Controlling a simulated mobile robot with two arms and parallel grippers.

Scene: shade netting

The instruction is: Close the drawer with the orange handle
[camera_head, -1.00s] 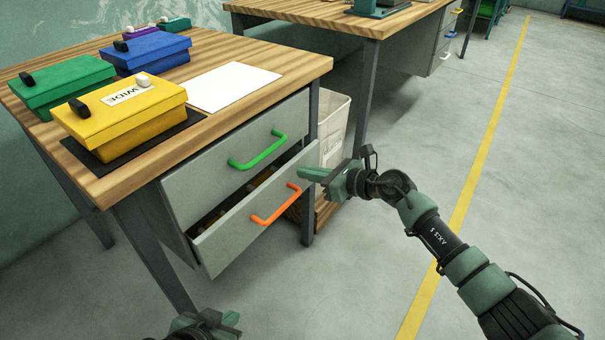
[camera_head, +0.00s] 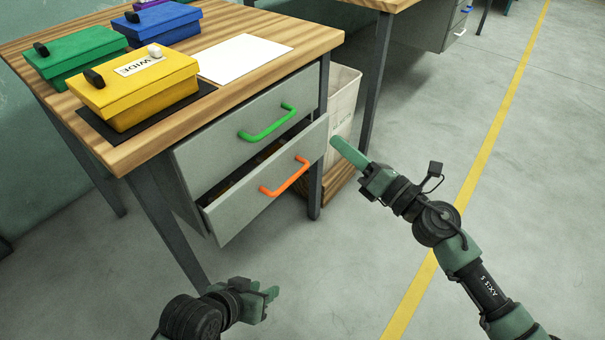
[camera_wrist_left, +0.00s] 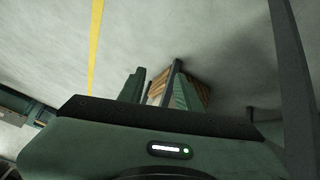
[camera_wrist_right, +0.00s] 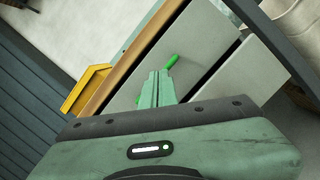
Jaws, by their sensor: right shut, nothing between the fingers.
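The lower drawer (camera_head: 235,210) with the orange handle (camera_head: 286,177) is pulled out of the desk, with a dark gap behind its grey front. The drawer above it, with a green handle (camera_head: 268,124), appears shut. My right gripper (camera_head: 340,145) is shut and empty, just right of the lower drawer front's right end; contact cannot be made out. The right wrist view shows its closed fingers (camera_wrist_right: 157,88) near the green handle (camera_wrist_right: 172,62); the orange handle is hidden there. My left gripper (camera_head: 272,294) is low in front of the desk, empty, with its fingers (camera_wrist_left: 158,88) apart.
The desk top (camera_head: 130,148) carries yellow (camera_head: 135,90), green (camera_head: 75,58) and blue (camera_head: 162,24) boxes and a white sheet (camera_head: 243,58). A pale bin (camera_head: 343,100) stands right of the drawers. Desk legs stand near both sides. The floor in front is clear.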

